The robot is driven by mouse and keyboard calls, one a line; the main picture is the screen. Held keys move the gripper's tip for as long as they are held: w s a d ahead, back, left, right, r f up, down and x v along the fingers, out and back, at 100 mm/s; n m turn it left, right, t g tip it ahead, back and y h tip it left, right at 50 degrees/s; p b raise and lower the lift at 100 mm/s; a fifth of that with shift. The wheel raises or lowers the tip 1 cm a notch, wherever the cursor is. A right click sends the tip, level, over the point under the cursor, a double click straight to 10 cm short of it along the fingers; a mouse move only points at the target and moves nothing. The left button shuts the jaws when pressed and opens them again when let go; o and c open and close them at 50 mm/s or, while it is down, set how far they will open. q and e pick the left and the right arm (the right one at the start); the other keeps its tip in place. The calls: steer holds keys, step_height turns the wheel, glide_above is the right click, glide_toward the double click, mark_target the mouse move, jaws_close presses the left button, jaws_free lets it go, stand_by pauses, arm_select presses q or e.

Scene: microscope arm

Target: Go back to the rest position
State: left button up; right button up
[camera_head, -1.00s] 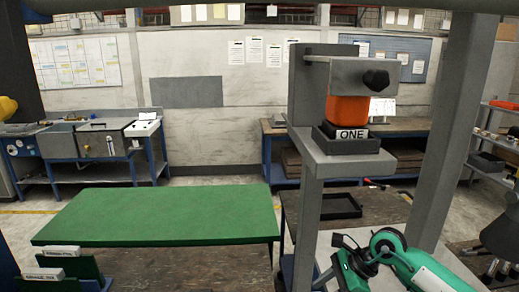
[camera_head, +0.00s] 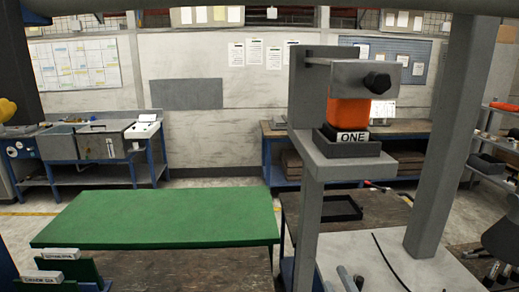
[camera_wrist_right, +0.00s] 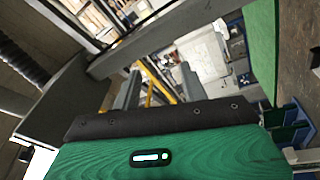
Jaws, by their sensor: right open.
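My right gripper (camera_head: 350,281) shows only as grey finger parts at the bottom edge of the head view, below the grey stand. In the right wrist view its two grey fingers (camera_wrist_right: 160,86) stand apart past the dark plate and teal housing, with nothing seen held between them. An orange block (camera_head: 349,111) sits in a black holder labelled ONE (camera_head: 352,137), under the grey arm with a black knob (camera_head: 377,82). My right gripper is below and apart from it. My left gripper is not in view.
A green tabletop (camera_head: 160,217) lies at left, with small labelled holders (camera_head: 60,253) at its near corner. A grey post (camera_head: 447,130) rises at right. A black tray frame (camera_head: 342,208) lies on the table behind the stand. A workbench with blue legs (camera_head: 90,145) stands back left.

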steer(key=s+d+f+m+g+h, duration=0.3)
steer(key=s+f+m+g, duration=0.15)
steer(key=f, duration=0.25)
steer(key=s+d+f+m+g+h, duration=0.2)
steer(key=s+d+f+m+g, duration=0.15)
steer(key=s+f+m, duration=0.35)
steer(key=s+a+f+m+g+y, duration=0.1)
steer(key=s+f+g, duration=0.3)
steer(key=s, duration=0.4)
steer(key=s+f+m+g, duration=0.2)
steer(key=s+f+g, duration=0.25)
steer(key=s, duration=0.25)
step_height(320, 180, down, 37)
steer(key=b, duration=0.6)
steer(key=s+d+f+n+g+b, duration=0.1)
steer(key=s+d+f+g+b, duration=0.1)
steer(key=s+f, duration=1.7)
step_height(320, 180, down, 4)
steer(key=shift+s+d+f+b, duration=0.2)
steer(key=shift+s+d+b, duration=0.15)
steer(key=shift+d+b, duration=0.5)
steer(key=shift+a, duration=0.15)
steer(key=shift+c, duration=0.8)
